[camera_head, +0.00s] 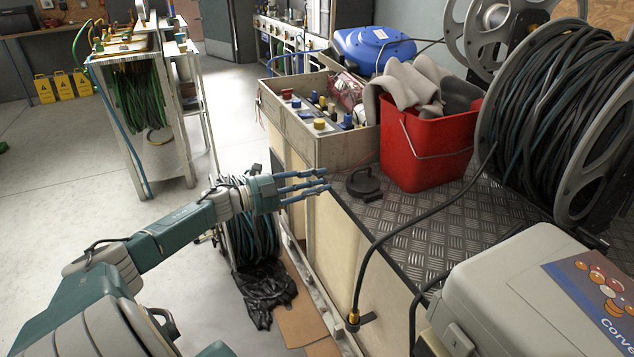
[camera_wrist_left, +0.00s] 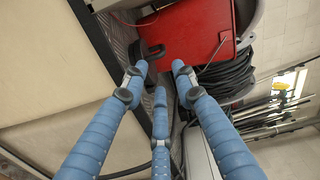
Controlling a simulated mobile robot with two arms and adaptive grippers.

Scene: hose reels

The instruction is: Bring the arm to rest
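My left arm (camera_head: 175,232) reaches in from the lower left in the head view. Its left gripper (camera_head: 322,182) has blue fingers, spread apart and empty, pointing right beside the near-left edge of the metal-topped bench (camera_head: 437,225). In the left wrist view the left gripper (camera_wrist_left: 160,76) shows its fingers apart, with nothing between them. The red bucket (camera_wrist_left: 192,38) lies beyond the fingertips there. I cannot tell whether the fingers touch the bench. My right gripper is not in view.
The red bucket (camera_head: 424,150) holds grey cloths. A black round object (camera_head: 363,183) lies near the fingertips. A parts box (camera_head: 322,140) stands behind. A large hose reel (camera_head: 560,115) and grey case (camera_head: 520,292) are at right. Open floor (camera_head: 60,190) is at left.

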